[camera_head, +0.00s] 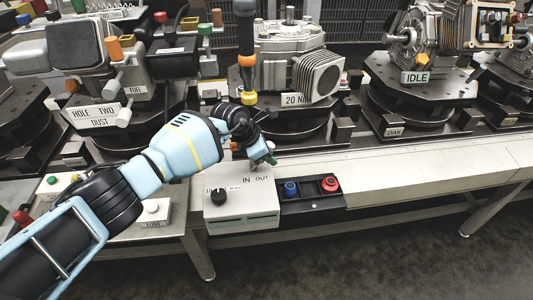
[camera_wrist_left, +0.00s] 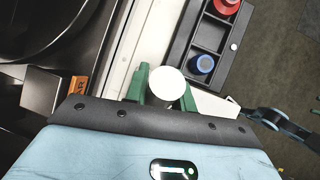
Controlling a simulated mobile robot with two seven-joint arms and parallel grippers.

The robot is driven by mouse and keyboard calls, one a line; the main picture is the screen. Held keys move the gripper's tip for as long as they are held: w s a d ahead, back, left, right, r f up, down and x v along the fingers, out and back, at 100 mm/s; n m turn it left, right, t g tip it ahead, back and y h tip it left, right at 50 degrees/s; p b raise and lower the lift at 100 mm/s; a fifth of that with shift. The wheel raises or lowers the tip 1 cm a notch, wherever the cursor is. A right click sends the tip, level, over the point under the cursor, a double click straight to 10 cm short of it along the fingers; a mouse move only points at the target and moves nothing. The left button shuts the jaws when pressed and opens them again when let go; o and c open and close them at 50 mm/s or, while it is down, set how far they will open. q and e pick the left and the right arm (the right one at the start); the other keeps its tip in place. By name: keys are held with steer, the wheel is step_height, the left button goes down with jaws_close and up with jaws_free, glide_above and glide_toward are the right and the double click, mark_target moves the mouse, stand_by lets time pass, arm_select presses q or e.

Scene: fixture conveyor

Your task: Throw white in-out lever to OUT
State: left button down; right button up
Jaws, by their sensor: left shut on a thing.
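The white lever's round knob (camera_wrist_left: 167,84) shows in the left wrist view between two green fingertips. My left gripper (camera_head: 268,160) is shut on it, at the back edge of the white control box (camera_head: 242,208) in the head view. The box top carries the words IN and OUT, with OUT on the right. The gripper is just behind this label. It hides the lever in the head view, so I cannot tell its exact setting. My right gripper is not in view.
A black dial (camera_head: 219,195) sits on the box's left part. A dark tray (camera_head: 312,201) at the right holds a blue button (camera_head: 291,188) and a red button (camera_head: 330,184). A hanging orange-and-black tool (camera_head: 245,50) and machine fixtures stand behind. The pale rail (camera_head: 420,158) is clear on the right.

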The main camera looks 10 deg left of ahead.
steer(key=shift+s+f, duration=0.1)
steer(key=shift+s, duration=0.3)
arm_select(q)
steer(key=c, duration=1.2)
jaws_free()
steer(key=shift+f, duration=0.1)
steer(key=shift+o, duration=0.2)
steer(key=shift+a+r, duration=0.15)
steer(key=shift+r, duration=0.35)
steer(key=p+v, duration=0.1)
steer(key=v, duration=0.5)
steer(key=shift+s+a+r, duration=0.15)
steer(key=shift+s+r, duration=0.1)
steer(key=shift+r, duration=0.05)
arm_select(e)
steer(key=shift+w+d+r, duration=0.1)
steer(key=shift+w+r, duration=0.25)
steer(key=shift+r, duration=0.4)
